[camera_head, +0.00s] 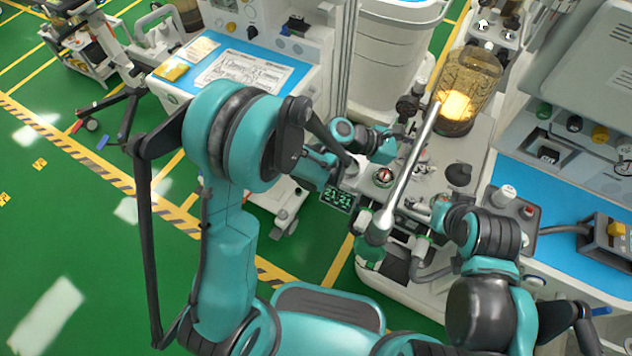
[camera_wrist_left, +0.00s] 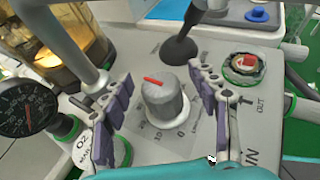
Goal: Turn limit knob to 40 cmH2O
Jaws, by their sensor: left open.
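The limit knob (camera_wrist_left: 166,103) is a grey, ridged cylinder with a red mark on its top, seen in the left wrist view. My left gripper (camera_wrist_left: 161,84) is open, with one dark finger on each side of the knob and visible gaps between. In the head view, my left gripper (camera_head: 399,141) is over the machine's top and the knob is not clearly visible. My right gripper (camera_head: 426,207) is low beside the silver tube; its fingers are unclear.
A round pressure gauge (camera_wrist_left: 27,108) and a lit canister (camera_head: 468,88) stand near the knob. A silver tube (camera_head: 408,175) crosses above the machine top.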

